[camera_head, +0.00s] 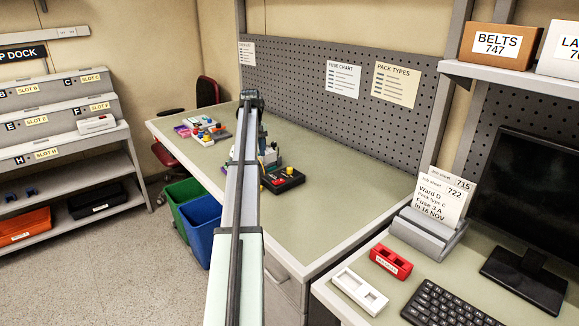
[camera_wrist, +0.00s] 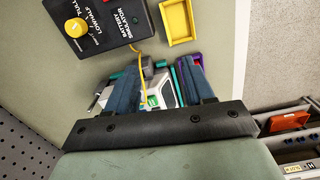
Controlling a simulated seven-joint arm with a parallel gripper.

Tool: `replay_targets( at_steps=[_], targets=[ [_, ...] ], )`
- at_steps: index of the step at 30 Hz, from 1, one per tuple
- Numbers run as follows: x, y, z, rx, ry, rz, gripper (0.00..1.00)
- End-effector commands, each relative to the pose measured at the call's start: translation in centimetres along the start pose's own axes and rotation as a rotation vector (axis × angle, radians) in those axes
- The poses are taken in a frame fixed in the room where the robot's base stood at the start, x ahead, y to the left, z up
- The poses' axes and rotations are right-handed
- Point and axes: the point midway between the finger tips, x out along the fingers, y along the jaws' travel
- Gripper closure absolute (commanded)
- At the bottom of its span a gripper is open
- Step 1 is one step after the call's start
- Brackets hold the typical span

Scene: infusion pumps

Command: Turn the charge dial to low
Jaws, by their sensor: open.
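The black battery simulator box (camera_wrist: 105,22) lies on the bench at the upper left of the wrist view, labelled FULL, HALF and LOW. Its yellow round dial (camera_wrist: 75,28) sits on top; I cannot tell where it points. In the head view, the box (camera_head: 285,182) and its dial (camera_head: 290,170) stand just right of my arm. My gripper (camera_wrist: 157,70) is open, with two dark blue-grey fingers. The dial is outside the fingers, to their left in the wrist view. A light pump-like device (camera_wrist: 152,97) shows between the fingers, partly hidden; a yellow wire runs near it.
A yellow tray (camera_wrist: 178,22) lies near the box. Several coloured parts (camera_head: 203,130) are on the bench's far left. The bench (camera_head: 345,195) right of the box is clear. Blue and green bins (camera_head: 203,222) stand below its left edge. A pegboard (camera_head: 320,85) runs behind it.

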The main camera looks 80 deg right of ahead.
Motion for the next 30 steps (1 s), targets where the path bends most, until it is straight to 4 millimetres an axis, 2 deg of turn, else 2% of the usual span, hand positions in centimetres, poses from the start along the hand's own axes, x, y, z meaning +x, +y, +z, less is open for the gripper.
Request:
replay_targets(
  at_steps=[1,3,6,10,14,17,23,30],
  targets=[
    [-1.4,2.8,0.9,0.023,0.009,-0.002,0.47],
    [-2.8,5.5,2.2,0.042,0.018,-0.007,0.47],
    [-4.5,8.7,3.8,0.067,0.03,-0.009,0.47],
    [-5.8,11.2,5.3,0.085,0.038,-0.012,0.47],
    [-6.1,12.0,6.0,0.091,0.041,-0.013,0.47],
    [-5.5,12.1,6.0,0.092,0.041,-0.013,0.47],
    [-2.7,11.9,6.0,0.092,0.04,-0.014,0.47],
    [1.6,11.9,5.8,0.092,0.04,-0.014,0.47]
  ],
)
